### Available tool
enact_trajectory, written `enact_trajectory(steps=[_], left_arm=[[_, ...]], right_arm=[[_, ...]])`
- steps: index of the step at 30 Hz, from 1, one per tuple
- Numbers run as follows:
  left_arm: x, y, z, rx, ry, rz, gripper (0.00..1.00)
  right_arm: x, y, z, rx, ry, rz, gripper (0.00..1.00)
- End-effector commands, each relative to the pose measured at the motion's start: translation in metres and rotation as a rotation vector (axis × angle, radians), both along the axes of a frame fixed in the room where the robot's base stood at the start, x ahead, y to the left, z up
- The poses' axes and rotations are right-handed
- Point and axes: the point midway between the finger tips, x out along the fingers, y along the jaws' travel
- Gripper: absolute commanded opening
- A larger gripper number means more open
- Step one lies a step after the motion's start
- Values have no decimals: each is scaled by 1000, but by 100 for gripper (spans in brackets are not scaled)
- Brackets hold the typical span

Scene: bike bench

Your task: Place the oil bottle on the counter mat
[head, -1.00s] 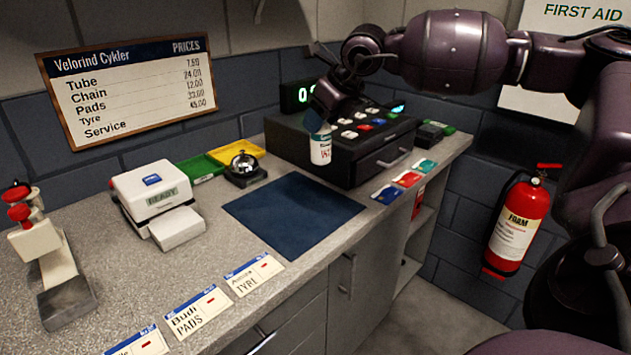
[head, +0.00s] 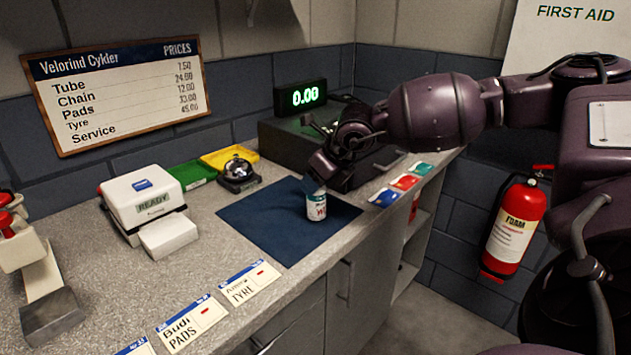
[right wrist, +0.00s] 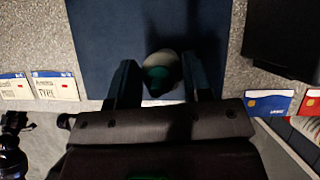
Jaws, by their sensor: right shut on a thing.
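The oil bottle (head: 316,206) is small and white with a green top band and red lettering. It is upright over the right part of the dark blue counter mat (head: 262,222); I cannot tell whether its base touches. My right gripper (head: 316,186) is shut on it from above and behind. In the right wrist view the bottle (right wrist: 162,72) shows its green top between the two fingers of my right gripper (right wrist: 160,82), with the mat (right wrist: 110,30) below. My left gripper is not in view.
The cash register (head: 285,148) stands behind the mat, beside my right arm. Coloured cards (head: 405,182) lie right of the mat, and price cards (head: 249,283) lie along the front edge.

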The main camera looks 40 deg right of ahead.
Motion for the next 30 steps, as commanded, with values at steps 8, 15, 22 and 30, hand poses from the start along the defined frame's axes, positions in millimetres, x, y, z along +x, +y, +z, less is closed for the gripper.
enact_trajectory(steps=[8,15,22,30], left_arm=[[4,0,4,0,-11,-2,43],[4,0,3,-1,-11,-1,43],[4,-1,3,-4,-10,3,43],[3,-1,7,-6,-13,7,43]], right_arm=[[0,0,0,1,-3,0,19],[0,0,-2,0,-2,0,65],[0,0,-2,0,-2,0,71],[-6,-2,13,-2,-5,-2,71]])
